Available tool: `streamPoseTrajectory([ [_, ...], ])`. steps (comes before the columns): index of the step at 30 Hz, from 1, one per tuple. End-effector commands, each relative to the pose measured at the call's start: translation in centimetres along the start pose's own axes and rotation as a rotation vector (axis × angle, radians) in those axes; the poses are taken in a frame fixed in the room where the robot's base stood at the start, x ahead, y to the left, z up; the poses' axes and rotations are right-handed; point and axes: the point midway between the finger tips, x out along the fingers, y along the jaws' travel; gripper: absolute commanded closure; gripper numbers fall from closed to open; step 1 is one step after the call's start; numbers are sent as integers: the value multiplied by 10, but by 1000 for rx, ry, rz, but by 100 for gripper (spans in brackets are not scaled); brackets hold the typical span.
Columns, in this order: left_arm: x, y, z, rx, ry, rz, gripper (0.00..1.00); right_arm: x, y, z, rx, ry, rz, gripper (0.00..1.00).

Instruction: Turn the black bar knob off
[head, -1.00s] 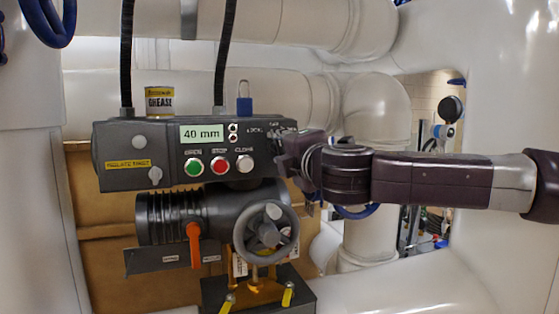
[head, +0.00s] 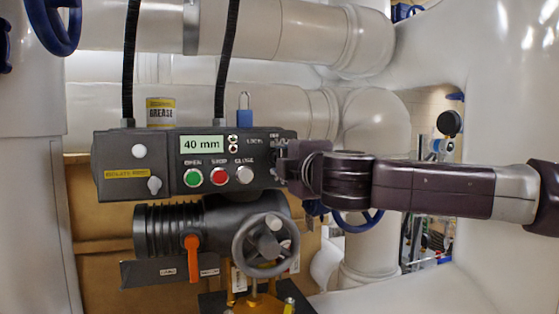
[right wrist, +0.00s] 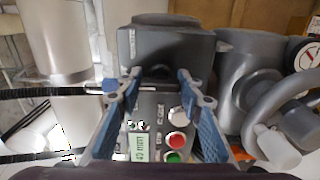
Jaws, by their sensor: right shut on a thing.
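The dark grey control box (head: 120,170) with a "40 mm" display stands in the middle of the head view. My right gripper (head: 282,163) reaches in from the right and sits at the box's right end, hiding the knob there. In the right wrist view my two blue-padded fingers (right wrist: 158,80) lie on either side of the black bar knob (right wrist: 157,73), which is dark against the dark box and hard to make out. The gripper is shut on it. The knob's exact angle is unclear. My left gripper is out of view.
Green (head: 193,178), red (head: 220,177) and grey (head: 244,175) buttons are on the box face. Below are a grey handwheel (head: 240,245) and an orange lever (head: 193,258).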

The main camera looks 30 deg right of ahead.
Motion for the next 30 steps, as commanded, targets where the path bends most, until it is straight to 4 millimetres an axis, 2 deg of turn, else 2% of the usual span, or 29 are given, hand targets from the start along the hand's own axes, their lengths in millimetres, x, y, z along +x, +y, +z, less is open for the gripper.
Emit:
streamPoseTrajectory([
  [1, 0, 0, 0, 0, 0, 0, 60, 0, -1, 0, 0, 0, -2, 90],
  [2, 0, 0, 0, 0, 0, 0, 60, 0, -1, 0, 0, 0, -2, 63],
  [6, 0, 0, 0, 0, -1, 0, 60, 0, -1, 0, -1, 0, -2, 48],
  [17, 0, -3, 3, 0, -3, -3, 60, -4, 0, 0, 0, 0, 0, 48],
  [22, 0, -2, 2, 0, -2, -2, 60, -25, 1, 0, 1, 2, 2, 48],
  [30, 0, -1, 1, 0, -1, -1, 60, -78, 2, 0, 1, 2, 4, 48],
])
